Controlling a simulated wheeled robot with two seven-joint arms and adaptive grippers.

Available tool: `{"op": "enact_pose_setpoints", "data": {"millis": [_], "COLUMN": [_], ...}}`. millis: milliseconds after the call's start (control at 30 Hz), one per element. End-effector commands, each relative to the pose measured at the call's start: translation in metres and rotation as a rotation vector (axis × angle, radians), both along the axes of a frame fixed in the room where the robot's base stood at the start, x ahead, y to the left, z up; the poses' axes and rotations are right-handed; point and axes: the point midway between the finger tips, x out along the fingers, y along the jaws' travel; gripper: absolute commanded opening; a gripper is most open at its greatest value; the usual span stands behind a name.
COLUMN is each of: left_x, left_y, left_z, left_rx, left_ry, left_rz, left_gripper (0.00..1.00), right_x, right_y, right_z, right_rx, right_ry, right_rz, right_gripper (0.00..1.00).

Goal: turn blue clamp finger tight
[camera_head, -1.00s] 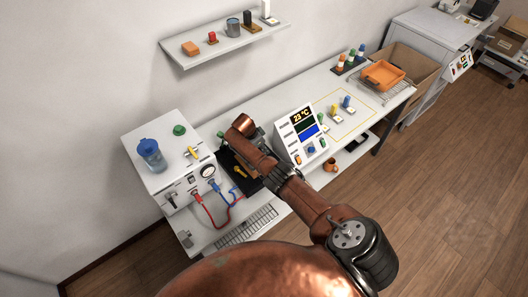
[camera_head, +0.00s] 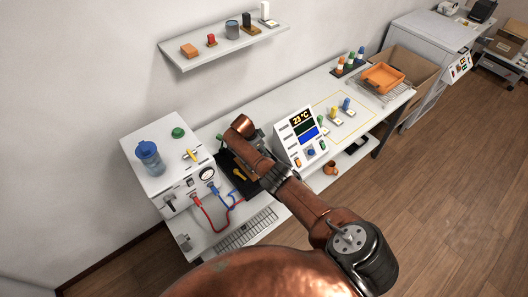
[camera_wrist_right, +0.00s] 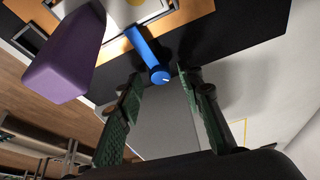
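The blue clamp (camera_wrist_right: 147,52) shows in the right wrist view as a blue bar with a rounded end. That end lies between the fingertips of my right gripper (camera_wrist_right: 162,76), with room visible beside it. The green fingers are apart and hold nothing that I can see. The clamp's other end lies at a pale plate with an orange border. In the head view my copper right arm reaches over the bench and hides the clamp and most of the gripper. My left gripper is not in view.
A purple block (camera_wrist_right: 65,55) stands close to the clamp in the wrist view. In the head view, a white instrument box (camera_head: 165,160) with red and blue cables is left of my arm. A display unit (camera_head: 300,138) is close on the right.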

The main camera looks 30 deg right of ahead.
Motion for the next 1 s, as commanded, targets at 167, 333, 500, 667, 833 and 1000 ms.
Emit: {"op": "enact_pose_setpoints", "data": {"millis": [167,333,500,667,833,1000], "left_x": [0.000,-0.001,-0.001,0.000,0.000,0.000], "left_y": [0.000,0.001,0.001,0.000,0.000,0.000], "left_z": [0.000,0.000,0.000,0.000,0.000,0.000], "left_rx": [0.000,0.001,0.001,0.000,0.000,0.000], "left_ry": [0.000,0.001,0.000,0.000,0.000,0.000], "left_rz": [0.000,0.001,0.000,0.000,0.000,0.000], "left_gripper": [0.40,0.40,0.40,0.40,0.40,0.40], "right_x": [0.001,0.001,0.003,0.005,0.005,0.006], "right_y": [0.001,0.003,0.010,0.022,0.035,0.043], "right_z": [0.000,0.002,0.017,0.047,0.079,0.101], "right_rx": [0.001,0.003,0.004,0.003,0.003,0.001], "right_ry": [-0.001,-0.003,-0.004,-0.006,-0.005,-0.002], "right_rz": [0.001,0.002,0.004,0.005,0.003,0.002], "right_gripper": [0.36,0.36,0.36,0.36,0.36,0.36]}}
